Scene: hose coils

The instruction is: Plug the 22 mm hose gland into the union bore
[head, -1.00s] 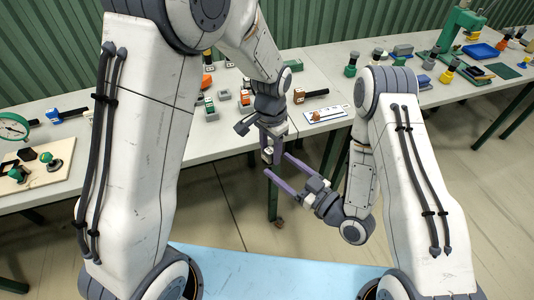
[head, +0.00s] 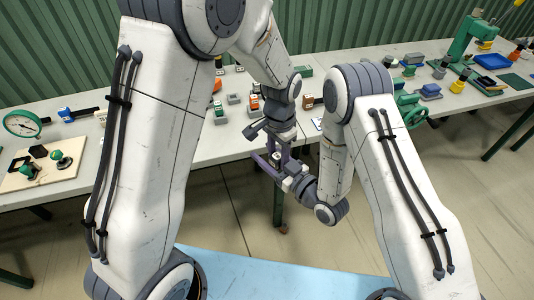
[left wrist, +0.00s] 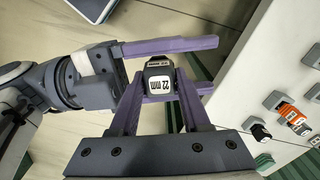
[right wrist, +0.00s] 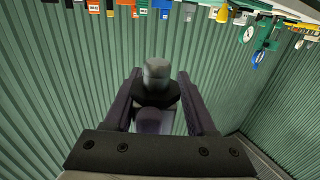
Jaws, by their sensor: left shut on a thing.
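The 22 mm hose gland (left wrist: 159,82) is a dark grey block with a white "22 mm" label, seen in the left wrist view. My left gripper (left wrist: 163,103) is shut on it and holds it in the air in front of the bench. My right gripper (head: 268,166) reaches in from the right in the head view. Its two purple fingers straddle the gland, which also shows between them in the right wrist view (right wrist: 157,82); they look open, very close to its sides. I cannot pick out the union bore with certainty.
The bench (head: 215,150) runs behind both arms. Several small blocks stand mid-bench. A green press (head: 465,45) and blue tray (head: 492,61) are at the right.

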